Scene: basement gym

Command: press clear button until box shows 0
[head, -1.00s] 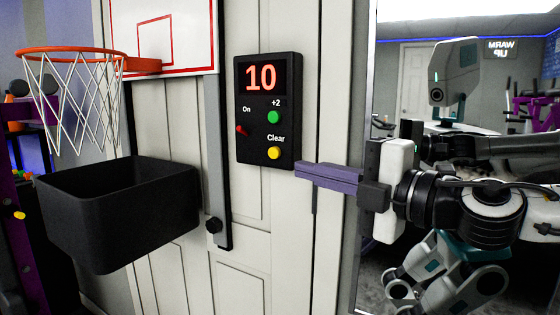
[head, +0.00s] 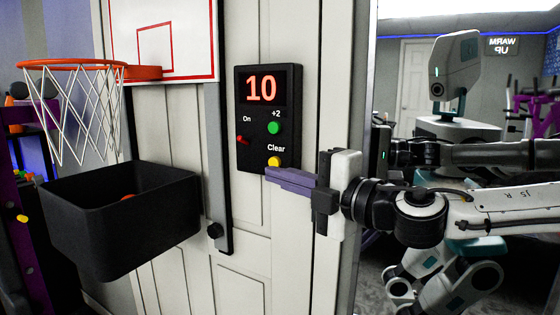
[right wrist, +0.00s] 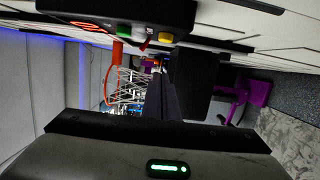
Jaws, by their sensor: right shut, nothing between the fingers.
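The black score box (head: 267,118) hangs on the white door and its red display reads 10. It has a green +2 button (head: 274,128), a red On switch (head: 243,140) and a yellow Clear button (head: 274,161) near the bottom. My right gripper (head: 268,172) is shut and empty. Its purple fingertips are just below the Clear button, overlapping the box's lower edge; I cannot tell whether they touch it. In the right wrist view, the box (right wrist: 120,12) is at the top with the yellow button (right wrist: 166,38) above the purple fingers (right wrist: 163,98). My left gripper is not in view.
A basketball hoop (head: 75,66) with a net and a white backboard (head: 163,40) are at the left. A black bin (head: 120,220) with something orange inside is below the hoop. A mirror (head: 460,90) at the right reflects the robot.

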